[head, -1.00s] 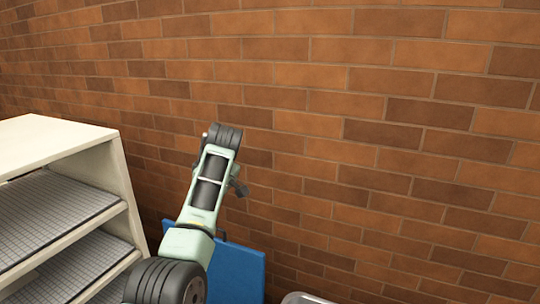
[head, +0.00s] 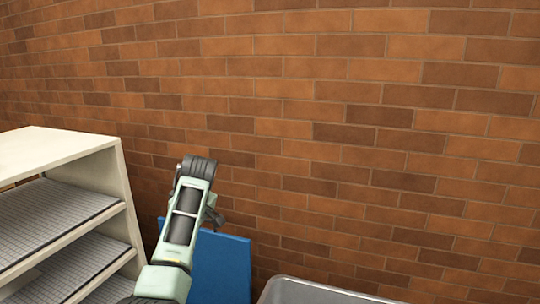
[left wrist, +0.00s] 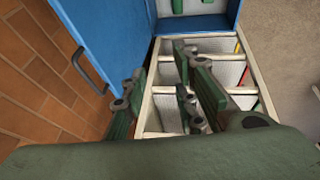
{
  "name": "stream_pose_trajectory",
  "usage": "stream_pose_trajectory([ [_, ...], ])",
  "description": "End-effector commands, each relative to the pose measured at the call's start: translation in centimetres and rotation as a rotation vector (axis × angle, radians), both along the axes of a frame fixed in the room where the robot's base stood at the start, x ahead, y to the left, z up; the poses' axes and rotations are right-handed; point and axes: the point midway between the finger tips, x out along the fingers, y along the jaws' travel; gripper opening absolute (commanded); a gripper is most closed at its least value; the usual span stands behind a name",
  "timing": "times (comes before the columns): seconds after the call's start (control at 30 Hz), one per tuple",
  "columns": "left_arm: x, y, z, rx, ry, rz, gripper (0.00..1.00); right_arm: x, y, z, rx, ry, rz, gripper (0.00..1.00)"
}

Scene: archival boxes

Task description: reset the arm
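My left arm, pale green with black joints, rises from the bottom of the head view. Its gripper cannot be made out there. In the left wrist view, my left gripper (left wrist: 165,105) shows dark green fingers with grey joints, spread apart with nothing visibly held between them. Behind the fingers is a pale-framed rack (left wrist: 154,100) with several white-lined compartments, partly hidden by them. My right gripper is in neither view.
A blue panel (head: 228,272) stands behind my arm; it also shows in the left wrist view (left wrist: 105,40) with a dark handle. A cream shelf unit (head: 60,150) stands at left, a brick wall (head: 350,120) behind. A grey rimmed object (head: 310,292) is at the bottom.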

Motion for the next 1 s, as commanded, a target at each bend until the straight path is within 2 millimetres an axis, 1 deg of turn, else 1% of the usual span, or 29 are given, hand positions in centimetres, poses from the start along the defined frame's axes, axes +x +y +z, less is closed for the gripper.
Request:
stream_pose_trajectory([
  [0.03,-0.3,0.2,-1.0,0.0,0.008,-0.011,0.27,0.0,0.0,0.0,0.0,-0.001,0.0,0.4],
  [0.17,-1.1,0.6,-3.5,0.001,0.022,-0.05,0.27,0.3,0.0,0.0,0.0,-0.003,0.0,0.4],
  [0.27,-1.9,1.1,-5.7,0.004,0.033,-0.088,0.27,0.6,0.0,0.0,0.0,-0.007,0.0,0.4],
  [0.37,-3.1,1.5,-8.3,0.01,0.046,-0.136,0.27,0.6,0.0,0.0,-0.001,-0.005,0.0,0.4],
  [0.47,-5.0,2.0,-11.5,0.018,0.064,-0.198,0.27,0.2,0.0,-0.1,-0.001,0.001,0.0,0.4],
  [0.57,-7.9,2.7,-15.3,0.032,0.087,-0.286,0.27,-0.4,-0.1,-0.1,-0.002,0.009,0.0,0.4],
  [0.6,-9.4,2.9,-16.9,0.04,0.095,-0.328,0.27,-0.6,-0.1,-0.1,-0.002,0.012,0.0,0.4],
  [0.67,-11.8,3.1,-19.1,0.053,0.109,-0.397,0.27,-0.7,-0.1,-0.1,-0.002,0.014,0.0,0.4],
  [0.7,-13.5,3.2,-20.4,0.06,0.119,-0.446,0.27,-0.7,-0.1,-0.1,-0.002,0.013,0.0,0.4],
  [0.77,-16.1,3.3,-22.2,0.075,0.132,-0.518,0.27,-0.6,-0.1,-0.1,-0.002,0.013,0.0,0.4],
  [0.8,-18.0,3.3,-23.2,0.083,0.139,-0.569,0.27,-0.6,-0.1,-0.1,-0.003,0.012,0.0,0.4],
  [0.87,-20.9,3.1,-24.4,0.095,0.152,-0.646,0.27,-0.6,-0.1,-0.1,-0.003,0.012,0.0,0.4],
  [0.9,-22.9,3.0,-25.1,0.104,0.159,-0.699,0.27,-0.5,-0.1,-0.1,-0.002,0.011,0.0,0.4],
  [0.97,-25.9,2.7,-25.9,0.114,0.168,-0.78,0.27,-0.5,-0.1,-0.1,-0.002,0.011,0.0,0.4],
  [1.0,-27.9,2.4,-26.3,0.121,0.174,-0.835,0.27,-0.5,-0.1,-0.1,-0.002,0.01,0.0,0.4],
])
